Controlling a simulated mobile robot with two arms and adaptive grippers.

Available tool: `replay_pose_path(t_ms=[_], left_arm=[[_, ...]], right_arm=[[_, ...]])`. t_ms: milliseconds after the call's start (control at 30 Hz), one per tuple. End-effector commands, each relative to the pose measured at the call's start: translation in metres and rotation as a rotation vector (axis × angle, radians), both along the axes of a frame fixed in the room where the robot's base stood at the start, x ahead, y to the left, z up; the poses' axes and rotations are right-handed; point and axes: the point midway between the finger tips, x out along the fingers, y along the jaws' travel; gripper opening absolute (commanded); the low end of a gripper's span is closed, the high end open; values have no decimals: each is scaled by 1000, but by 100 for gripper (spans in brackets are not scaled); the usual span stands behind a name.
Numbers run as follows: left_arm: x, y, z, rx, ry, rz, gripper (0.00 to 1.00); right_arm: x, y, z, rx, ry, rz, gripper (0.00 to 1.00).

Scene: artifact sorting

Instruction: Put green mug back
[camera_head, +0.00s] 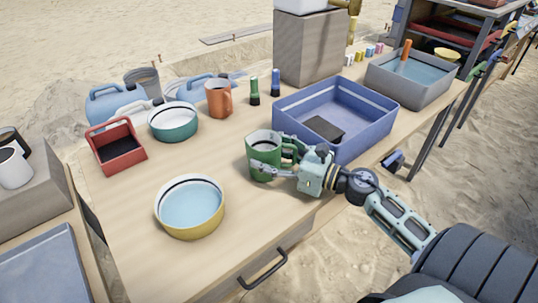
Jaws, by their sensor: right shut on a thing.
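The green mug (260,149) is upright at the table's right front part, just left of the blue crate. My right gripper (278,163) reaches it from the right and is shut on it at the handle side; the fingers partly cover the handle and lower wall. I cannot tell whether the mug's base touches the tabletop. My left gripper is not in view.
The blue crate (352,143) with a dark block stands close behind my right gripper. A yellow bowl of water (190,222) stands in front, a teal bowl (173,125), orange mug (219,98) and red caddy (118,159) farther back. The tabletop (160,174) between them is clear.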

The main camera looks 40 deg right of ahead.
Motion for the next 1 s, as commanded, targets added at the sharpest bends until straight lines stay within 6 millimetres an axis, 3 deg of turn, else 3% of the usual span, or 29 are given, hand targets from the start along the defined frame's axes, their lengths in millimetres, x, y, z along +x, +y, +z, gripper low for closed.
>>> replay_pose_path(t_ms=[367, 400, 467, 867, 1000], left_arm=[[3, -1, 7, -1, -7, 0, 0], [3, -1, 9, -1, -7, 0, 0], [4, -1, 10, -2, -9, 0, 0], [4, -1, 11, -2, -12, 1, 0], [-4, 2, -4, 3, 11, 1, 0]], right_arm=[[0, 0, -2, 0, -1, 0, 35], [0, 0, -2, 0, 0, 0, 64], [0, 0, -2, 0, 0, 0, 69], [0, 0, 0, 0, 0, 0, 70], [-11, -5, -1, 3, 3, 0, 70]])
